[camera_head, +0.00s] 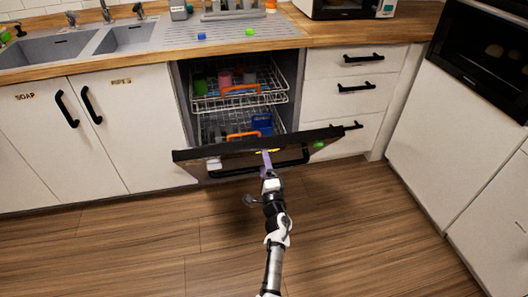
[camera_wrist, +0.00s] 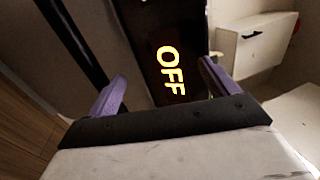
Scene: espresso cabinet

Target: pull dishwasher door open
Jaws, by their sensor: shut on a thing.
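The dishwasher door (camera_head: 235,158) is partly open, tilted out from the cabinet front. A black bar handle (camera_head: 293,161) runs along its outer face. The handle also shows as a dark bar at the upper left of the wrist view (camera_wrist: 72,38). My gripper (camera_head: 266,158) is at the middle of the door's top edge. In the wrist view its purple fingers (camera_wrist: 163,72) sit on either side of the dark edge panel with yellow OFF lettering (camera_wrist: 170,70). They are shut on the door; the exact contact is hard to see.
Two wire racks (camera_head: 240,102) with dishes and orange handles stand inside the dishwasher. White drawers (camera_head: 352,103) are on the right, and the door's right end overlaps the lower one in view. Cabinet doors (camera_head: 95,130) are on the left. The wooden floor (camera_head: 150,245) in front is clear.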

